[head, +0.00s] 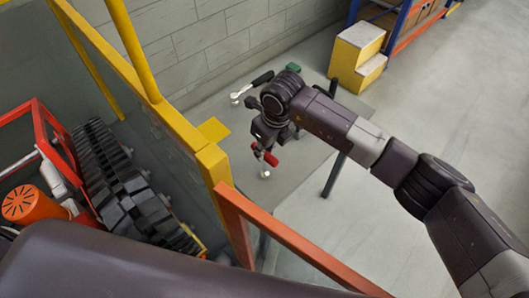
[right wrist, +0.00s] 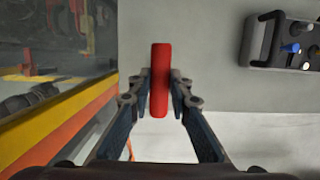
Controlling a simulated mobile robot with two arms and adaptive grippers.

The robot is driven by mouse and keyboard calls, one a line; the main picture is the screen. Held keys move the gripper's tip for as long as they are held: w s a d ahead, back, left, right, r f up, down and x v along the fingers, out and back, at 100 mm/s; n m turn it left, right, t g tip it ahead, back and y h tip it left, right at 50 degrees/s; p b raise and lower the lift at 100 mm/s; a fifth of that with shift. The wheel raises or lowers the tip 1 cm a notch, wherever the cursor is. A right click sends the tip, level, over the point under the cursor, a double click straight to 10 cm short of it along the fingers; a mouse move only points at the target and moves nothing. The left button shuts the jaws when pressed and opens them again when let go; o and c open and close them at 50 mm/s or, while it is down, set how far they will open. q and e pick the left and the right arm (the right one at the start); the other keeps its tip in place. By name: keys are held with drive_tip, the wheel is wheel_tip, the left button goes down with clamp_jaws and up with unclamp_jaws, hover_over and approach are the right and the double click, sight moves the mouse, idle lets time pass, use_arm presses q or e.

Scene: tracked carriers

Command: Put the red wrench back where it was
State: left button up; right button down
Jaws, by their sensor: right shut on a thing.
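The red wrench shows in the head view as a red handle (head: 271,159) with a silver head (head: 265,174) below it. My right gripper (head: 263,148) is shut on the red handle, above the grey worktop (head: 215,112). In the right wrist view the red handle (right wrist: 160,80) stands upright between the two fingers (right wrist: 160,92). The wrench's head is hidden in that view. A second wrench with a black handle (head: 262,78) and a silver head lies on the worktop near the wall. My left gripper is not in view.
A yellow post and rail (head: 176,122) and an orange-red rail (head: 290,245) stand close left and in front. A tracked carrier (head: 110,170) is beyond them. A dark block with several knobs (right wrist: 285,42) shows in the right wrist view. Yellow steps (head: 357,55) stand at the back.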

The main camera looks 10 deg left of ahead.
drive_tip(key=c, duration=1.8)
unclamp_jaws()
drive_tip(key=p+v, duration=0.7)
drive_tip(key=v, duration=0.5)
